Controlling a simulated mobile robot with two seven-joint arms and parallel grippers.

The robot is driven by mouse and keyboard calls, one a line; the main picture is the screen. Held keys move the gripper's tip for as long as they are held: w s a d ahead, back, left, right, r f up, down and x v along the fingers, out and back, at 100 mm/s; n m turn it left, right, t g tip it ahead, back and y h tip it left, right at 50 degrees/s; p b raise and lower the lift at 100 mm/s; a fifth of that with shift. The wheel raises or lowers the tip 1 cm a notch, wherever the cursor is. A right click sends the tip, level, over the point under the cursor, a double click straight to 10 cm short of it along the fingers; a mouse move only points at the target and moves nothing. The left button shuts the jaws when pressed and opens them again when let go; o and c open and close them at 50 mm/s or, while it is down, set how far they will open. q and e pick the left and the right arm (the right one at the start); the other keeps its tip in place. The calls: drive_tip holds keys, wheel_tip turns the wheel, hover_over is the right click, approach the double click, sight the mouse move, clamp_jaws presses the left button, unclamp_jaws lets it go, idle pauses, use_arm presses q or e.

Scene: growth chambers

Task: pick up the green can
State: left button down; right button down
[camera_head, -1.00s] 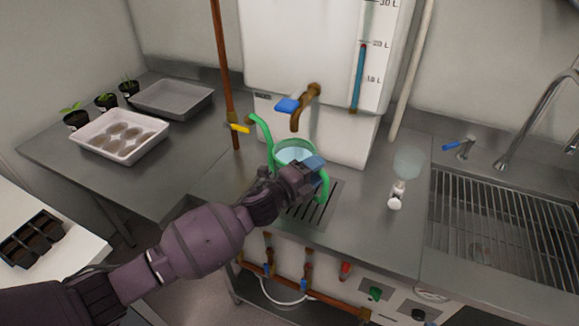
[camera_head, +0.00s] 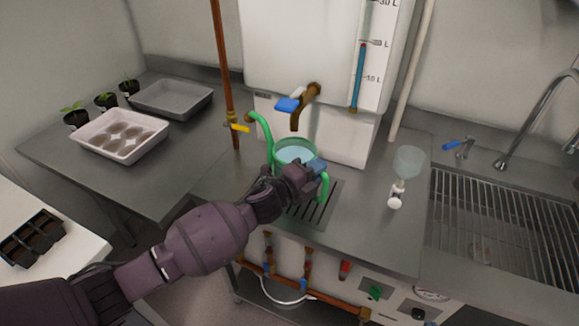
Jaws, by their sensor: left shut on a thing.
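The green can (camera_head: 295,143) is a watering can with a pale inside, a curved green spout on its left and a green handle (camera_head: 324,186) on its right. It stands upright at the dark drain grate on the steel counter, below the brass tap. My left gripper (camera_head: 312,172) is shut on the can at its handle side. The gripper and wrist hide the can's lower front, so I cannot tell whether its base touches the grate. My right gripper is not in view.
The brass tap (camera_head: 307,98) with a blue lever hangs close above the can from the white tank (camera_head: 310,40). A copper pipe (camera_head: 222,60) rises at left. A clear-topped bottle (camera_head: 397,193) stands right of the can, before the sink (camera_head: 500,225). A white tray (camera_head: 121,120) lies far left.

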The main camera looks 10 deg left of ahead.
use_arm(q)
drive_tip(key=shift+w+a+r, duration=0.1)
idle(0.8)
drive_tip(key=shift+r, duration=0.15)
